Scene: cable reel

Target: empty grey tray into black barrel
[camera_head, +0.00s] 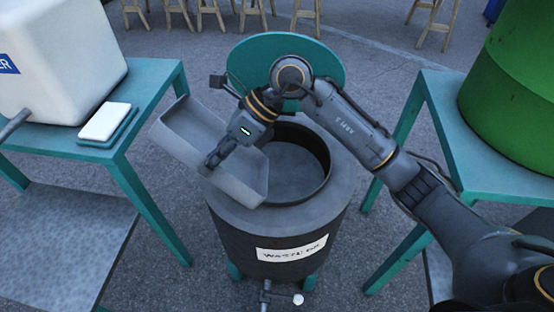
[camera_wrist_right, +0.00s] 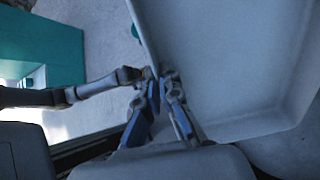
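The grey tray (camera_head: 190,133) is held above the left side of the black barrel (camera_head: 290,235), tilted down to the right, its lower end over the rim beside the round opening. The part of its inside that shows looks bare; my gripper hides some of it. The barrel is open on top and has a "WASTE OIL" label. My right gripper (camera_head: 212,160) is shut on the tray's wall; in the right wrist view its fingers (camera_wrist_right: 165,92) pinch the edge of the tray (camera_wrist_right: 225,70). My left gripper is not clearly in view.
A teal round lid (camera_head: 330,60) stands behind the barrel. A left teal table (camera_head: 155,75) holds a white container (camera_head: 60,60) and a small white block (camera_head: 104,121). A right teal table (camera_head: 470,150) holds a green drum (camera_head: 515,90). Stools stand at the back.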

